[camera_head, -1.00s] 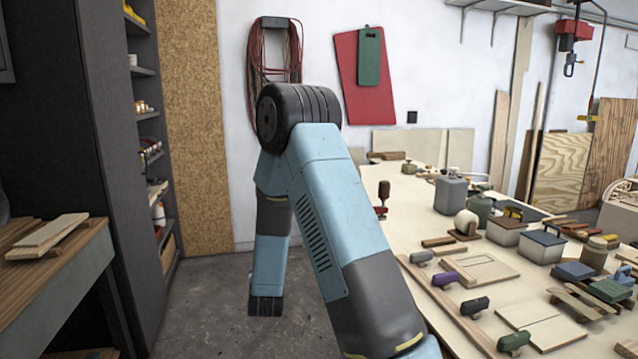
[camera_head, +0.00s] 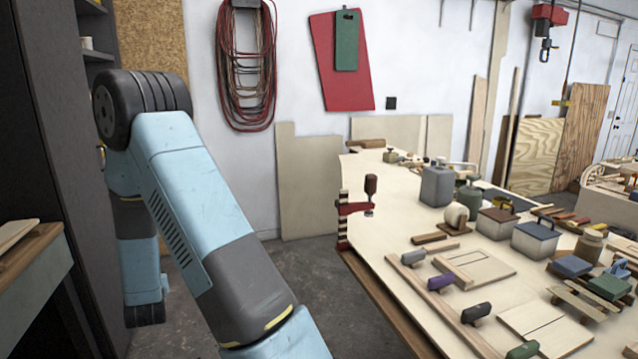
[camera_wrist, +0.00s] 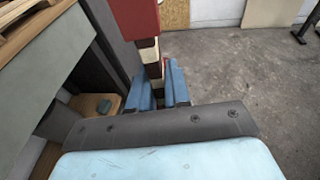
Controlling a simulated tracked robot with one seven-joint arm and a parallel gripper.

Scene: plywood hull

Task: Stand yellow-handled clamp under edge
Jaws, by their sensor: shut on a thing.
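In the wrist view my gripper (camera_wrist: 162,90) has its blue fingers closed around a clamp (camera_wrist: 148,50) with a red block and a cream-and-brown striped bar. The red block points to the top of the picture. No yellow handle shows on the visible part, and the rest is cut off or hidden by the fingers. In the head view my arm reaches down at the left and my gripper does not show. A similar red clamp (camera_head: 354,208) with a brown handle (camera_head: 371,185) stands at the left edge of the plywood-topped table (camera_head: 400,222).
The table bears several small tools and blocks, a grey canister (camera_head: 437,186) and lidded boxes (camera_head: 535,238). A dark shelf unit (camera_head: 45,130) and a wooden bench (camera_head: 30,255) stand at the left, near my arm. Concrete floor (camera_head: 290,262) lies clear between arm and table.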

